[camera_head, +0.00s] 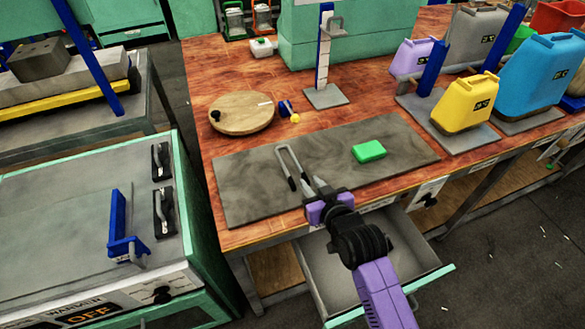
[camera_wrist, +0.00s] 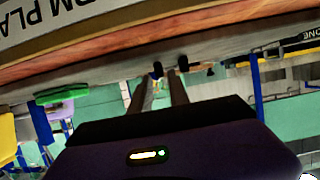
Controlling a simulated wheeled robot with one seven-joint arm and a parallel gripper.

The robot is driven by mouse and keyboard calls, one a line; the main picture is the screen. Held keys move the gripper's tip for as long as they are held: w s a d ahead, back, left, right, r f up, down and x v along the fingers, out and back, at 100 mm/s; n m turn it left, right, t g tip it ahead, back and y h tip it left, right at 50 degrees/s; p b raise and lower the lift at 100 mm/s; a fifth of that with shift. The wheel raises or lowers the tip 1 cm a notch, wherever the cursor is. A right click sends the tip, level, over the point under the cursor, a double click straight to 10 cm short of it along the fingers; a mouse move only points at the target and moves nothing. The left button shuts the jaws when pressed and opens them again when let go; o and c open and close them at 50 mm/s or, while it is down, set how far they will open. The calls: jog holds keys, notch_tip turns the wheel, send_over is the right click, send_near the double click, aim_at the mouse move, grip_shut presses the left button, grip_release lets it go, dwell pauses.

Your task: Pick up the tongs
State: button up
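The tongs (camera_head: 281,161) are a thin grey U-shaped pair with dark ends, on the grey mat (camera_head: 250,190) on the wooden bench. Their bend points to the back and their dark ends to the front. My gripper (camera_head: 312,182) is at the mat's front edge, just right of the dark ends. Its two fingers look apart in the wrist view (camera_wrist: 162,85), with a narrow gap between them. Dark pieces near the fingertips there may be the tongs' ends; contact is unclear. I see nothing clearly held.
A green block (camera_head: 369,151) lies right of the tongs on the mat. A round wooden board (camera_head: 243,112) and a blue-and-yellow item (camera_head: 287,109) are behind. Yellow (camera_head: 465,102) and blue (camera_head: 540,75) jugs stand right. An open drawer (camera_head: 350,275) lies below the bench edge.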

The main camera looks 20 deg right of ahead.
aim_at(305, 176)
jog(key=shift+r+x, duration=0.1)
jog(key=shift+x, duration=1)
jog(key=shift+r+x, duration=0.15)
jog(key=shift+x, duration=0.9)
grip_shut()
